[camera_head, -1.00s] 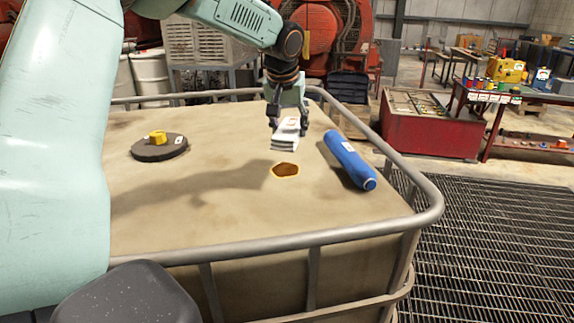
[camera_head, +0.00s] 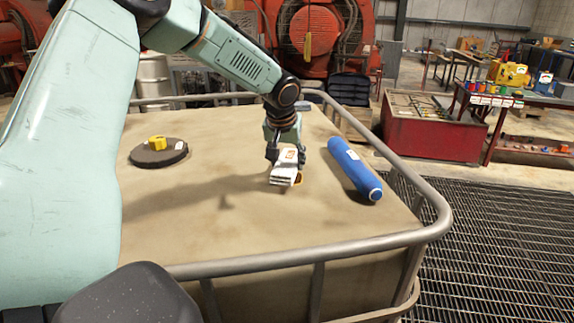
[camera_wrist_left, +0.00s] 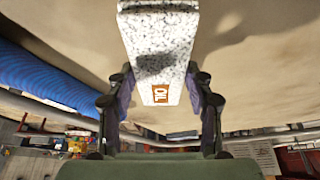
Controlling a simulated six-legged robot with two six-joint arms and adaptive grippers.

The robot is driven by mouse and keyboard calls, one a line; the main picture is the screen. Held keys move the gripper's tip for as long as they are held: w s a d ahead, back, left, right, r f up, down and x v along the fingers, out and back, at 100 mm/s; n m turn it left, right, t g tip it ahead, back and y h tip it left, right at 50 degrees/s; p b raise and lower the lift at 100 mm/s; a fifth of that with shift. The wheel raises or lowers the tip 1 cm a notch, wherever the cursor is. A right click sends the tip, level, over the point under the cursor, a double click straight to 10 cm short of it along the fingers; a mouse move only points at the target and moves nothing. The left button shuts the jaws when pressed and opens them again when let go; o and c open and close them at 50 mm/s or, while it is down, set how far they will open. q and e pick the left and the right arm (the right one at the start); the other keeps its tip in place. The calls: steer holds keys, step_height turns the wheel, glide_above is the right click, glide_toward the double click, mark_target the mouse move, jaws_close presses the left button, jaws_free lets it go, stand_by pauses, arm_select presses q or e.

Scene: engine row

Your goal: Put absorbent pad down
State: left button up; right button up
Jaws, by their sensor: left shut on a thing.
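The absorbent pad (camera_head: 284,175) is a white, layered block with an orange label. My left gripper (camera_head: 286,154) is shut on it, low over the tan tank top (camera_head: 200,220). In the left wrist view the pad (camera_wrist_left: 158,45) is speckled grey-white with an orange "OIL" label, between the two dark fingers of the gripper (camera_wrist_left: 160,92). I cannot tell whether the pad touches the surface. My right gripper is not in view.
A blue roll (camera_head: 354,170) lies to the right of the pad; it also shows in the left wrist view (camera_wrist_left: 45,75). A dark round lid (camera_head: 159,153) with a yellow piece (camera_head: 157,142) lies to the left. A grey rail (camera_head: 300,255) runs around the tank top.

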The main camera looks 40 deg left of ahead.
arm_select(q)
steer(key=shift+f, duration=0.7)
steer(key=shift+w+d+f, duration=0.15)
steer(key=shift+d, duration=0.1)
steer(key=shift+f, duration=0.1)
steer(key=shift+a+f, duration=0.1)
steer(key=shift+f, duration=0.05)
steer(key=o, duration=0.9)
steer(key=shift+a, duration=0.1)
steer(key=shift+c, duration=0.2)
steer(key=shift+o, duration=1.1)
